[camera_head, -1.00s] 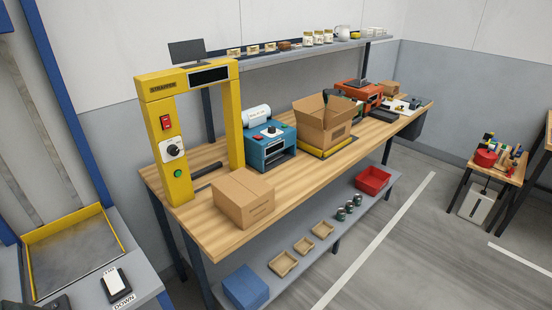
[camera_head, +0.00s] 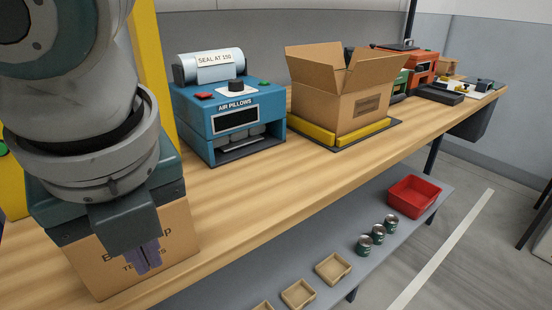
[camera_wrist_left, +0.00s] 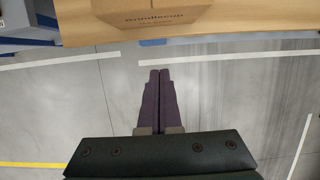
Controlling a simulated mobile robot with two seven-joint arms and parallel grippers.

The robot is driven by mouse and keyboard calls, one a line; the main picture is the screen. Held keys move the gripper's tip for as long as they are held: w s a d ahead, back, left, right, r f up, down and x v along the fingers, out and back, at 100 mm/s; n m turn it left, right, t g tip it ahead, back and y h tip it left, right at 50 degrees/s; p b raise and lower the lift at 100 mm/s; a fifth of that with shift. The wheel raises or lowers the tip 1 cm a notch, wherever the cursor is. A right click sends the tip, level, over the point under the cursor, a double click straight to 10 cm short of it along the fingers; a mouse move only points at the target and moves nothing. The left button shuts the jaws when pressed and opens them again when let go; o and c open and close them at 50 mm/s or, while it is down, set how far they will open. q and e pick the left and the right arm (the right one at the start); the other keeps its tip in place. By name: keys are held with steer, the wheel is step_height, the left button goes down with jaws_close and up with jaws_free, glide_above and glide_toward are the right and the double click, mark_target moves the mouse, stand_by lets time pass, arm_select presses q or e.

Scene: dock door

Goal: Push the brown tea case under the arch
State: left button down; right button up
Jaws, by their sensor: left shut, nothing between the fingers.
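The brown tea case (camera_head: 178,235) is a closed cardboard box on the wooden bench, partly hidden behind my left arm in the head view. Its printed face shows at the top of the left wrist view (camera_wrist_left: 150,17). The yellow arch (camera_head: 150,65) stands behind my arm; only parts of its posts show. My left gripper (camera_head: 147,262) is shut and empty, in front of the case's printed face. In the left wrist view the fingertips (camera_wrist_left: 160,72) point toward the case, over the floor outside the bench edge, with a gap between. My right gripper is not in view.
A blue air-pillow machine (camera_head: 228,115) stands right of the arch. An open carton (camera_head: 350,105) sits farther right on a yellow-edged platform. Bare bench top (camera_head: 245,195) lies right of the case. A lower shelf holds a red bin (camera_head: 414,196), cans and small trays.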

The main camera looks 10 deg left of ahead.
mark_target(105, 277)
arm_select(q)
steer(key=w+a+f, duration=0.1)
steer(key=f, duration=0.2)
steer(key=w+a+f+b, duration=0.1)
steer(key=a+f, duration=0.1)
steer(key=f, duration=0.1)
steer(key=w+a+f+b, duration=0.1)
steer(key=a+f, duration=0.1)
steer(key=f, duration=0.1)
steer(key=shift+w+f, duration=0.35)
steer(key=shift+f, duration=0.05)
steer(key=shift+w+a, duration=0.25)
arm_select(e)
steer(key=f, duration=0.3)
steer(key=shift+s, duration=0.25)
